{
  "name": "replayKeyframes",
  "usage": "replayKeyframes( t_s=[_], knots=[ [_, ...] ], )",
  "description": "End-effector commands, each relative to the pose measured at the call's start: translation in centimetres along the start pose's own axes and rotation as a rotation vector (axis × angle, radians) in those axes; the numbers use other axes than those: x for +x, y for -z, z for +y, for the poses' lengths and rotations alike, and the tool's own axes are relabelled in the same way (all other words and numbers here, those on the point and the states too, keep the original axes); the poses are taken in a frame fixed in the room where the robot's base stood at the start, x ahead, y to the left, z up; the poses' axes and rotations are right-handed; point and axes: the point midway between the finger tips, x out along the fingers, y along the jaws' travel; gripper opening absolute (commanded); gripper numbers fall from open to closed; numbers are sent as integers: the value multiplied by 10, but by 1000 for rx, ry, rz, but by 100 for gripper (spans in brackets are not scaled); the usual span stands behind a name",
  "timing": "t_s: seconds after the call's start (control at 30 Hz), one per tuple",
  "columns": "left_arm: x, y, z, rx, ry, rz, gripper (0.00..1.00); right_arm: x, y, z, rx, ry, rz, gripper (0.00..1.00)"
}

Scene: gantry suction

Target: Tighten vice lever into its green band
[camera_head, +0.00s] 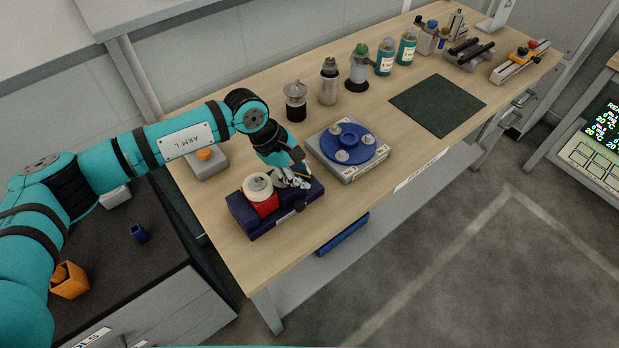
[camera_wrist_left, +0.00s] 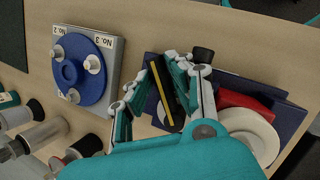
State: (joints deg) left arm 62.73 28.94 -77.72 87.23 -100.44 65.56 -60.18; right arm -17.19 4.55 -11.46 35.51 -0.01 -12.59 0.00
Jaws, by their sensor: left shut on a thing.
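The vice (camera_head: 250,222) is a dark blue block near the front left edge of the bench, with a red part (camera_head: 262,203) and a pale round piece on top. Its dark blue body also shows in the left wrist view (camera_wrist_left: 285,113). My left gripper (camera_head: 292,178) is over the vice's right end, shut on the vice lever. In the left wrist view, the lever (camera_wrist_left: 162,85) is a dark bar with a yellow stripe between the fingers. I cannot make out the green band; the fingers and hand cover that area. My right gripper is out of view.
A grey unit with a blue disc (camera_head: 348,144) stands close to the right of the vice. Behind are a jar (camera_head: 296,102), a metal flask (camera_head: 329,82) and several bottles. A dark green mat (camera_head: 437,106) lies farther right. A grey box with an orange button (camera_head: 206,158) stands behind the vice.

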Motion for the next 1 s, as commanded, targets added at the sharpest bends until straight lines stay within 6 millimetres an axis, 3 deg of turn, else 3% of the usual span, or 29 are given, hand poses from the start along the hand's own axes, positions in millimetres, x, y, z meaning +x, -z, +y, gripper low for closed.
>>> replayKeyframes(
  t_s=[0.27,0.3,0.47,0.77,1.0],
  knots=[
    [0,0,-5,5,14,-1,0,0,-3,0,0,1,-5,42],
    [0,0,-5,5,14,-1,20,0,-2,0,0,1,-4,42],
    [0,0,-4,4,12,-1,41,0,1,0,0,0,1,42],
    [-2,0,-3,4,7,-1,42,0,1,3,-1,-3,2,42],
    [-36,1,-2,4,4,1,42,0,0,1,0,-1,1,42]
  ],
)
